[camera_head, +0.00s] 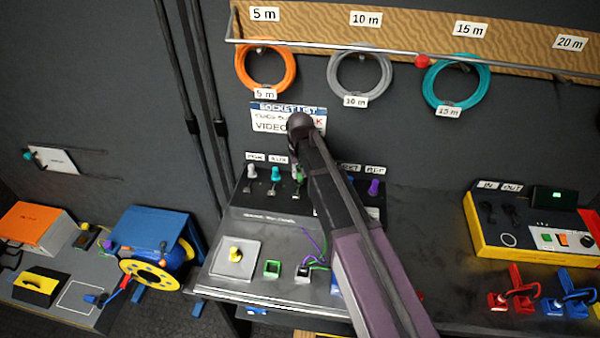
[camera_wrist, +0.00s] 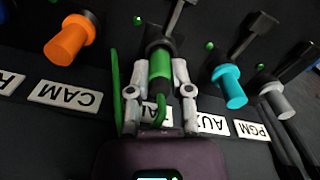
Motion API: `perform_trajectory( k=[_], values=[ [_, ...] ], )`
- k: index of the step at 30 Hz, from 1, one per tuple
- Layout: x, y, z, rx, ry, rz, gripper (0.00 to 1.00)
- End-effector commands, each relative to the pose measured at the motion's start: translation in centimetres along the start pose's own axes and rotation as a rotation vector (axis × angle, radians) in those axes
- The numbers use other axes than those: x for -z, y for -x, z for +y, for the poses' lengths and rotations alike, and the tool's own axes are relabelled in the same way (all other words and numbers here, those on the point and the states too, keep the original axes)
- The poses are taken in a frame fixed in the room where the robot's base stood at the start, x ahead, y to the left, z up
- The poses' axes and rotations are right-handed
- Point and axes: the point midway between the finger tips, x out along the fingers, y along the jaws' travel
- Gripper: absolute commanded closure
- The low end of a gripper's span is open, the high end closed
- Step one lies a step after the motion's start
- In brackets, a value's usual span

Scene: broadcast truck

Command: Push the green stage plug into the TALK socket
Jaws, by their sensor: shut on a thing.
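In the wrist view my gripper (camera_wrist: 160,72) is shut on the green plug (camera_wrist: 160,88), with one pale finger on each side. The plug's far end meets a black socket collar (camera_wrist: 157,45) with a lever. I cannot tell how deep it sits. A thin green cable (camera_wrist: 116,90) stands to the left of the fingers. In the head view a bit of the green plug (camera_head: 298,172) shows beside my arm, which hides the rest.
Neighbouring plugs stand close: orange at CAM (camera_wrist: 68,42), teal at AUX (camera_wrist: 230,90) and grey at PGM (camera_wrist: 276,100). A purple plug (camera_head: 374,187) stands at REF. Coiled cables hang above the panel. A yellow-edged box (camera_head: 480,240) is at right.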

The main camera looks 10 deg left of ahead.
Motion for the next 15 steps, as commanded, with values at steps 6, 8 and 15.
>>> perform_trajectory(
  k=[6,8,15],
  values=[
    [-0.02,-0.37,0.0,0.0,0.0,0.0,0.66],
    [-0.02,-0.33,0.01,0.0,0.0,0.0,0.49],
    [-0.01,-0.32,0.0,0.0,0.0,0.0,0.32]
  ],
)
